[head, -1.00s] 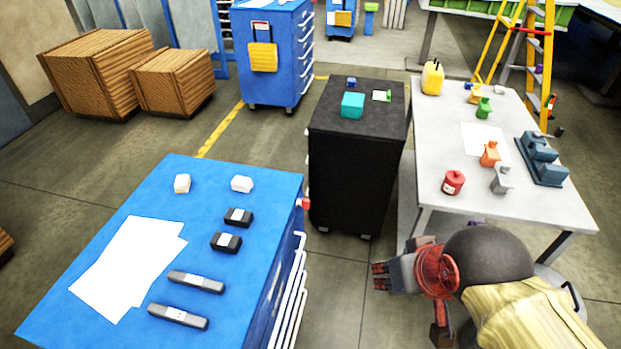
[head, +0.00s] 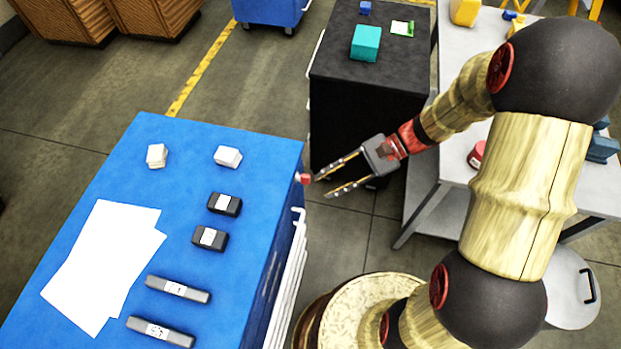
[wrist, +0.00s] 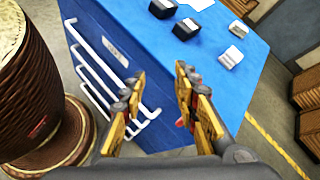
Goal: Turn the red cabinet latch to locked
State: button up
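The red cabinet latch (head: 303,178) is a small red knob on the right side of the blue cabinet (head: 262,150), near its far top corner. My gripper (head: 322,187) is open and empty, with its two yellow fingers pointing left at the latch. In the head view the upper fingertip looks very close to the latch; I cannot tell whether they touch. In the wrist view, a bit of red (wrist: 180,123) shows beside the right finger, mostly hidden by it. The open fingers (wrist: 159,75) stand over the cabinet's side there. The latch's angle is too small to read.
White pull handles (head: 292,270) line the cabinet's side below the latch. A black cabinet (head: 350,100) with a teal box (head: 366,43) stands behind my gripper. A grey table (head: 455,150) stands to the right. Papers and several small boxes lie on the blue top.

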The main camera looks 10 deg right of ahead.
jog(key=w+f+m+t+y, duration=0.35)
jog(key=w+f+m, duration=0.2)
jog(key=f, duration=0.25)
jog(key=m+t+y, duration=0.2)
jog(key=m+t, duration=0.3)
jog(key=m, duration=0.1)
send_near(302, 179)
jog(key=b+x, duration=0.1)
jog(key=x, duration=0.6)
jog(key=shift+w+f, duration=0.4)
jog(key=shift+w, duration=0.1)
jog(key=c, duration=0.7)
grip_shut()
